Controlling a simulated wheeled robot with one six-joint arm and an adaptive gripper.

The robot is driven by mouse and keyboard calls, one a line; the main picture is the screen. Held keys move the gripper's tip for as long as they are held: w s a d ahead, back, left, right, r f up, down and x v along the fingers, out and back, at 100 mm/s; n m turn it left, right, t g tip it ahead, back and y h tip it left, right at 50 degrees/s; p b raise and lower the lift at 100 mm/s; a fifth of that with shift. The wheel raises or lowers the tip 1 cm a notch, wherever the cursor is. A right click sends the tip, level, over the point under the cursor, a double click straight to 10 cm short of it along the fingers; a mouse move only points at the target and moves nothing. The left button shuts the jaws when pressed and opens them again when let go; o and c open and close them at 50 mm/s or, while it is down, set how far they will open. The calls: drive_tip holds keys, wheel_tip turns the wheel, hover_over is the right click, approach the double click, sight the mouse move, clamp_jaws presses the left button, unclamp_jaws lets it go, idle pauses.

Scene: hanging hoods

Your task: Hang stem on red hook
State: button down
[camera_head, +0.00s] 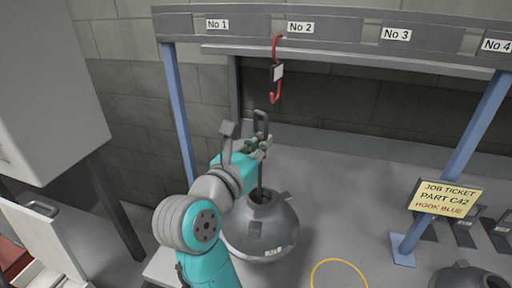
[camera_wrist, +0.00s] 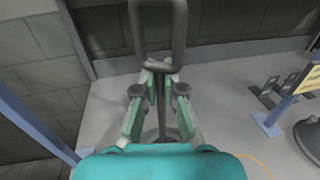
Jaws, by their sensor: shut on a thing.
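The red hook (camera_head: 275,92) hangs from the overhead rail below the No 2 label, with a small white tag on it. A dark grey domed hood (camera_head: 262,228) has an upright stem (camera_head: 261,178) ending in a closed loop (camera_head: 261,122). My gripper (camera_head: 262,146) is shut on the stem just below the loop. The loop is below and slightly left of the hook's tip, apart from it in the picture. In the wrist view, the loop (camera_wrist: 159,66) rises beyond my fingers (camera_wrist: 161,80). I cannot tell whether the hood touches the surface below.
The rail (camera_head: 345,35) carries No 1 to No 4 labels on blue posts (camera_head: 178,110). A job ticket (camera_head: 446,198) reads "PART C42, HOOK BLUE". Another hood (camera_head: 468,279) is at lower right. A yellow ring (camera_head: 338,262) marks the grey surface. A pale cabinet stands left.

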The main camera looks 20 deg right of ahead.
drive_tip(key=shift+w+d, duration=0.15)
drive_tip(key=shift+d+r, duration=0.15)
drive_tip(key=shift+r, duration=0.05)
drive_tip(key=shift+w+d+r, duration=0.35)
drive_tip(key=shift+r, duration=0.25)
drive_tip(key=shift+w+d+r, duration=0.3)
drive_tip(key=shift+d+r, duration=0.05)
drive_tip(key=shift+r, duration=0.2)
drive_tip(key=shift+w+d+r, duration=0.35)
drive_tip(key=shift+r, duration=0.25)
drive_tip(key=shift+w+d, duration=0.2)
drive_tip(key=shift+w, duration=0.05)
idle(0.3)
drive_tip(key=shift+x, duration=1.2)
drive_tip(key=shift+f, duration=1.35)
idle(0.4)
